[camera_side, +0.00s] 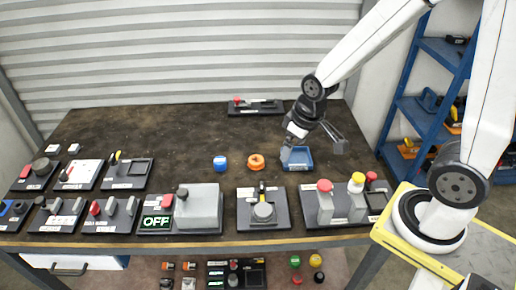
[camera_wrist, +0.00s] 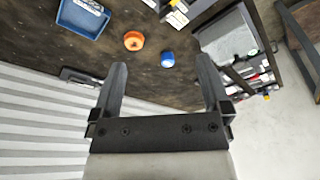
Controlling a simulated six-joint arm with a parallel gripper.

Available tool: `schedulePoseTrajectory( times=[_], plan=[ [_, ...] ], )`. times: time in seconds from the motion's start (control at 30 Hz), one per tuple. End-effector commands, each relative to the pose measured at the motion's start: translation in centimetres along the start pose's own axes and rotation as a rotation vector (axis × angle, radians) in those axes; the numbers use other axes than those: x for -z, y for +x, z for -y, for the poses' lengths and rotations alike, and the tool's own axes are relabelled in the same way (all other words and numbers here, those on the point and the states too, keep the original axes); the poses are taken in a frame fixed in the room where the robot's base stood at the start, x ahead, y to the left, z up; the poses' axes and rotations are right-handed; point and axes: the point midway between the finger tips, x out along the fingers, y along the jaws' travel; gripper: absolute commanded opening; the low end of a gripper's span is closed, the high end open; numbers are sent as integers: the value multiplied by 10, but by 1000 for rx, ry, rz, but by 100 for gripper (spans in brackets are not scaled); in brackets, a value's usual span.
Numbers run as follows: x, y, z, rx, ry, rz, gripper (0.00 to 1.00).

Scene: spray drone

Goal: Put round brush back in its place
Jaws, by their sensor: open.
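I cannot pick out a round brush with certainty in either view. A round orange piece (camera_side: 256,161) with a hollow top lies on the dark table; it also shows in the wrist view (camera_wrist: 134,41). A blue round piece (camera_side: 220,163) stands to its left, and it is in the wrist view too (camera_wrist: 168,59). My gripper (camera_wrist: 162,75) is open with nothing between its fingers. In the side view it hangs above the back right of the table, near a small blue tray (camera_side: 304,166).
Black bases with knobs and buttons line the table's front and left, including a grey box (camera_side: 199,206) by a lit OFF sign. A flat black holder (camera_side: 256,108) lies at the back. A blue shelf (camera_side: 432,100) stands right. The table's middle back is clear.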

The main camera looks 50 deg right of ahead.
Motion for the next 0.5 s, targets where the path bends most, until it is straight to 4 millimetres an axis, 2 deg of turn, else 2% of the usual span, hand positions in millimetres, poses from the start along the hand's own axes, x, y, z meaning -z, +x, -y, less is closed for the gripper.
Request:
schedulePoseTrajectory(
  times=[0.1,0.2,0.5],
  plan=[
    [-21,-7,2,-15,52,-4,98],
    [-30,-10,2,-22,79,-5,98],
    [-34,-10,3,-25,92,-5,98]
  ],
)
